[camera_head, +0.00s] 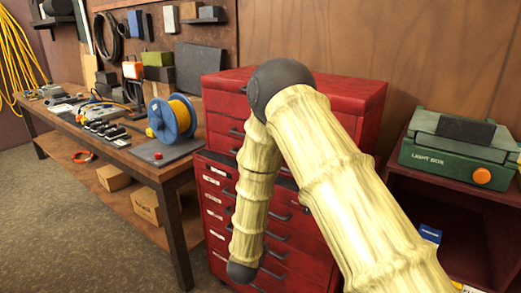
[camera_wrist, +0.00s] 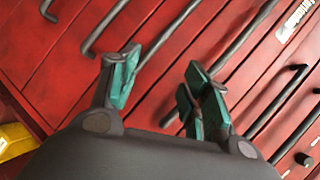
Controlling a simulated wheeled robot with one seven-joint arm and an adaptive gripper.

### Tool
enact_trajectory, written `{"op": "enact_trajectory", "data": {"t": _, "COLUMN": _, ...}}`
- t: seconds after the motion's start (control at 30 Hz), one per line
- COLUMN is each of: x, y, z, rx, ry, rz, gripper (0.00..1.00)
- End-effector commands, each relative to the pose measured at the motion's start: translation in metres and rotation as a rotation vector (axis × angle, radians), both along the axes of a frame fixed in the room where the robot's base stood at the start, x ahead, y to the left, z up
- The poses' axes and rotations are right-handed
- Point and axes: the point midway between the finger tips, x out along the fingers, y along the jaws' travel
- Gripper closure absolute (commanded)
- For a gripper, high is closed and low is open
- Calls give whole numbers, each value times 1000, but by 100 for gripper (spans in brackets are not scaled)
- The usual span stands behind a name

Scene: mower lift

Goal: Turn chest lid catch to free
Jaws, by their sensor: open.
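The red tool chest (camera_head: 222,125) stands in the middle of the head view, partly hidden behind my arm. Its lid (camera_head: 352,92) looks shut. I cannot make out the lid catch in the head view. In the wrist view, my gripper (camera_wrist: 163,78) is open and empty, with green-padded fingers apart. Beyond the fingers are red drawer fronts (camera_wrist: 75,75) with dark bar handles (camera_wrist: 165,30). A small dark round knob (camera_wrist: 303,158) shows at the lower right; I cannot tell whether it is the catch. My gripper is out of sight in the head view.
A workbench (camera_head: 170,172) at the left holds a blue cable reel (camera_head: 160,118) and small tools. A green box (camera_head: 455,155) with an orange knob sits on a shelf at the right. A yellow thing (camera_wrist: 14,140) shows at the wrist view's left edge. Floor at lower left is clear.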

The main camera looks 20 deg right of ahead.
Motion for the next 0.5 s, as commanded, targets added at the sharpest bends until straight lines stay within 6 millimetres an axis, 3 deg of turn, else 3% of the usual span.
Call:
{"op": "enact_trajectory", "data": {"t": 0.03, "x": 16, "y": 3, "z": 47, "rx": 39, "ry": -78, "rz": -48, "gripper": 53}}
{"op": "enact_trajectory", "data": {"t": 0.1, "x": 34, "y": 4, "z": 92, "rx": 99, "ry": -186, "rz": -119, "gripper": 53}}
{"op": "enact_trajectory", "data": {"t": 0.3, "x": 71, "y": 11, "z": 222, "rx": 281, "ry": -496, "rz": -300, "gripper": 53}}
{"op": "enact_trajectory", "data": {"t": 0.5, "x": 89, "y": 18, "z": 327, "rx": 443, "ry": -757, "rz": -434, "gripper": 53}}
